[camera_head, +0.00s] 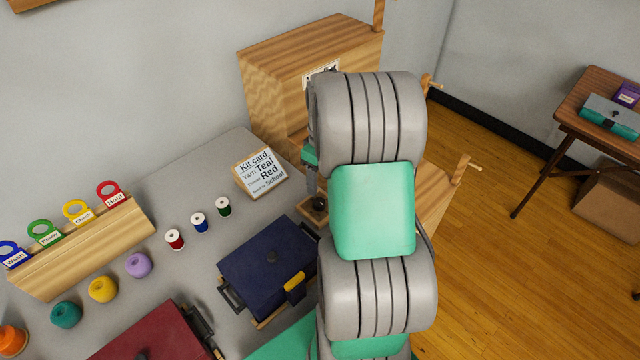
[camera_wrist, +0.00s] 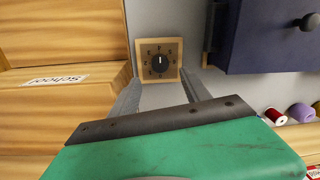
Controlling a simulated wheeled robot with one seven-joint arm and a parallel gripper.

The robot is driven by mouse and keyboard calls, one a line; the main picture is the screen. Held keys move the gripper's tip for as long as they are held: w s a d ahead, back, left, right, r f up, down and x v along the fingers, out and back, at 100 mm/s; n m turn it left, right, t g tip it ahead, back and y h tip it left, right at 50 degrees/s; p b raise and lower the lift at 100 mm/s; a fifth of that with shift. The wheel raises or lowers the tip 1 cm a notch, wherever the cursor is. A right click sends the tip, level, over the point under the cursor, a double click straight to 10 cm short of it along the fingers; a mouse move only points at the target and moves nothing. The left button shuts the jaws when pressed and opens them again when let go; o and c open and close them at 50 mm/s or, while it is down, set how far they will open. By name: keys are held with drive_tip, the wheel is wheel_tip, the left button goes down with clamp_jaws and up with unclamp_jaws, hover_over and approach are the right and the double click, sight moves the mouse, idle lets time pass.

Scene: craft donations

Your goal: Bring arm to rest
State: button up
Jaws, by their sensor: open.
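My arm rises through the middle of the head view, its grey and green links hiding much behind them. My gripper (camera_wrist: 160,100) is open and empty in the wrist view, one grey finger on each side. A square wooden dial plate with a black knob (camera_wrist: 160,62) lies beyond and between the fingers, apart from them as far as I can tell. The same knob (camera_head: 319,204) shows partly beside my arm in the head view. Most of my gripper is hidden behind the arm there.
A wooden cabinet (camera_head: 290,60) stands behind the arm. A blue box (camera_head: 265,250), a red box (camera_head: 150,335), a kit card (camera_head: 259,174), thread spools (camera_head: 199,222), yarn balls (camera_head: 102,289) and a tag rack (camera_head: 85,250) occupy the grey table. Wooden floor (camera_head: 500,270) lies open at right.

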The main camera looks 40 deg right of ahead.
drive_tip(key=s+a+r+m+t, duration=0.1)
drive_tip(key=s+a+r, duration=0.2)
drive_tip(key=a, duration=0.4)
drive_tip(key=s+a+r+m+t, duration=0.1)
drive_tip(key=s+a+r, duration=0.2)
drive_tip(key=a, duration=0.4)
drive_tip(key=s+a+r+m+t, duration=0.1)
drive_tip(key=s+a+r, duration=0.3)
drive_tip(key=a, duration=0.3)
drive_tip(key=shift+a+r+m+t+h, duration=0.3)
drive_tip(key=shift+a+r+h, duration=0.05)
drive_tip(key=shift+h, duration=0.05)
